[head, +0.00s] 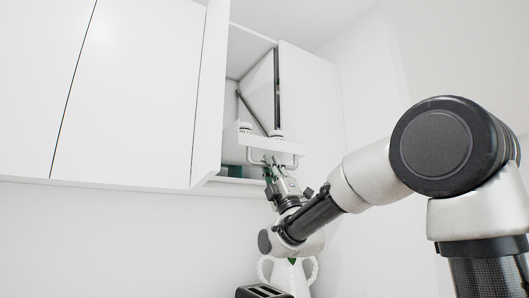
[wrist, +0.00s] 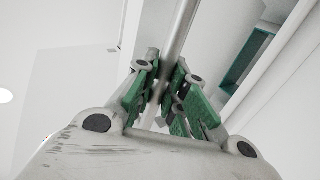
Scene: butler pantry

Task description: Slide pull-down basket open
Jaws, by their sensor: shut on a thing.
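The white pull-down basket (head: 262,141) hangs in the open upper cabinet, at the front of its opening. A thin metal handle bar (head: 264,161) runs under its front. My gripper (head: 272,170) reaches up to this bar from below. In the wrist view the green-padded fingers of my gripper (wrist: 163,90) are closed around the metal bar (wrist: 180,35), which passes between them. A dark diagonal arm (head: 252,112) of the basket mechanism shows inside the cabinet. The exact contact of the pads is partly hidden by the fingers.
The cabinet door (head: 211,95) stands open on the left of the opening, beside closed doors (head: 128,95). A toaster (head: 263,292) and a white two-handled vase (head: 290,280) stand below my gripper. A teal item (wrist: 243,62) sits inside the cabinet. The wall area left of my arm is clear.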

